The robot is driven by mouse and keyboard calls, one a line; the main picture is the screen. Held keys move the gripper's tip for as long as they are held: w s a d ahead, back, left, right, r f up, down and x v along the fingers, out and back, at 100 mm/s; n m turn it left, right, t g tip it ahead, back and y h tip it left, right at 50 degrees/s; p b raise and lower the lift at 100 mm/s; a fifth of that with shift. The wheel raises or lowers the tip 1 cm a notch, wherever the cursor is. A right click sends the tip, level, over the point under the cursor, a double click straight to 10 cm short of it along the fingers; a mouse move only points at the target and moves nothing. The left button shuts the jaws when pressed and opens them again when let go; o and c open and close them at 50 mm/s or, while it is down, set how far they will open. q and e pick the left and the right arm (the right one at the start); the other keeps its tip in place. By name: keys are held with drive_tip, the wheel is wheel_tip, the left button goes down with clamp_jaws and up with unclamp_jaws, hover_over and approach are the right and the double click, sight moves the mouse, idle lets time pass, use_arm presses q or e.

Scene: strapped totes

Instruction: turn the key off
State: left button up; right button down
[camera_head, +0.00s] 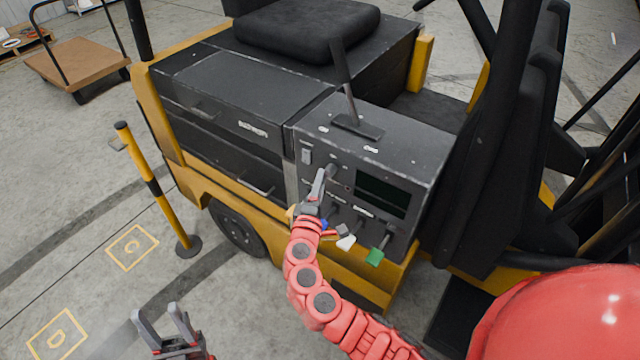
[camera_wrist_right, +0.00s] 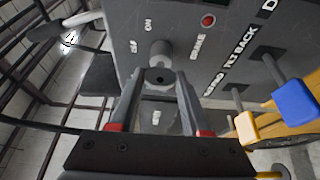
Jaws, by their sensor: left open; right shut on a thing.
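The grey key (camera_wrist_right: 159,77), with a round hole in its head, sits in a cylindrical switch on the dark control panel (camera_head: 342,222). OFF and ON labels are printed above it in the right wrist view. My right gripper (camera_head: 321,180) reaches up to the panel and is shut on the key, with one finger on each side of it in the wrist view (camera_wrist_right: 158,88). In the head view the fingers largely hide the key. My left gripper (camera_head: 162,318) is open and empty, low at the bottom left, away from the panel.
Levers with blue (camera_wrist_right: 295,100), white (camera_head: 346,242) and green (camera_head: 375,257) tags stick out below the panel, close to my right wrist. A red button (camera_wrist_right: 208,20) is near the key. A yellow-black post (camera_head: 155,188) stands left of the forklift; the floor there is open.

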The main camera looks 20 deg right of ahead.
drive_tip(key=shift+f, duration=0.1)
drive_tip(key=shift+c, duration=1.8)
unclamp_jaws()
drive_tip(key=b+v, duration=0.7)
drive_tip(key=v, duration=1)
drive_tip(key=shift+s, duration=0.25)
drive_tip(key=shift+w+a, duration=0.1)
